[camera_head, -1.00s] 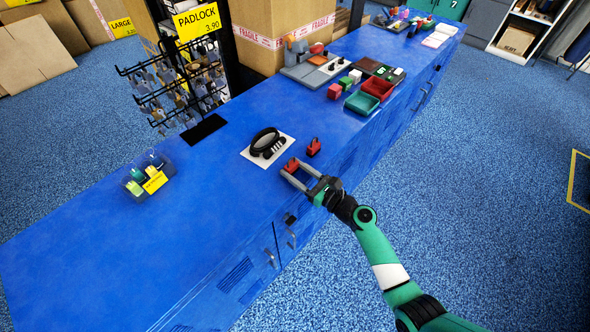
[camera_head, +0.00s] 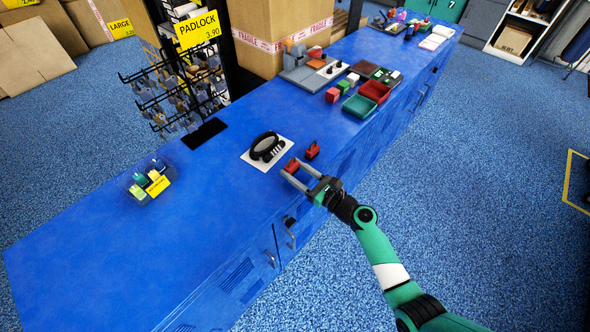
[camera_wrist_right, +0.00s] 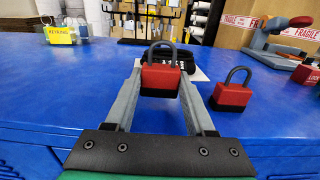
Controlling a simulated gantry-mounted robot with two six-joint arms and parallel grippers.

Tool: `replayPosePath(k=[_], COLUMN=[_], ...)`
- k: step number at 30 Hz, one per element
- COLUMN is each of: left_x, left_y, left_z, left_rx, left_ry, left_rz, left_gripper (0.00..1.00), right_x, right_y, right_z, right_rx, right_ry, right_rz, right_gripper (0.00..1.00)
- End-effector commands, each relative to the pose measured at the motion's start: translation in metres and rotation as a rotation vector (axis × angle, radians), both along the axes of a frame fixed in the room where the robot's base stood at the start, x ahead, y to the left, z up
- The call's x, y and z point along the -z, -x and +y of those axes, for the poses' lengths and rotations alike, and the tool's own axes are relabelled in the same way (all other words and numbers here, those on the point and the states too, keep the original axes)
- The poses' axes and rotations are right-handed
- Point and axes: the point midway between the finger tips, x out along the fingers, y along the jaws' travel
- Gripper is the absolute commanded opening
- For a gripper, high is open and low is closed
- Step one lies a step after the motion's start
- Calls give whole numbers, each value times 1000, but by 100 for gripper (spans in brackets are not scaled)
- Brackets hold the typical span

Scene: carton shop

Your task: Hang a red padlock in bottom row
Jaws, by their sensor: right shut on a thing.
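My right gripper (camera_head: 298,173) is shut on a red padlock (camera_head: 292,165) near the front edge of the blue counter. In the right wrist view the held padlock (camera_wrist_right: 160,78) sits upright between the fingertips, with its grey shackle up. A second red padlock (camera_head: 312,151) stands on the counter just beyond it and apart from the gripper; it also shows in the right wrist view (camera_wrist_right: 231,92). The wire rack (camera_head: 178,92) with several hooks of grey padlocks stands at the counter's far side, under a yellow PADLOCK sign (camera_head: 197,29). My left gripper is out of view.
A black coiled lock (camera_head: 266,147) lies on a white card between the gripper and the rack. A clear bin with a keyring label (camera_head: 157,186) is at the left. A dark mat (camera_head: 205,133) lies before the rack. Small trays (camera_head: 359,106) and a carton (camera_head: 280,30) stand farther along.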

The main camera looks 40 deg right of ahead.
Motion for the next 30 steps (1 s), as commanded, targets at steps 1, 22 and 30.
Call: replayPosePath(k=[1,22,30], left_x=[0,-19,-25], left_y=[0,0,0], left_z=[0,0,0], left_rx=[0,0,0], left_ry=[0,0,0], left_rz=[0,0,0], left_gripper=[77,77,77], right_x=[-1,-1,-1], right_y=[0,47,65], right_z=[0,-6,-8], right_rx=[0,1,2], right_ry=[0,-1,-1], right_rz=[-1,0,0], right_gripper=[10,10,10])
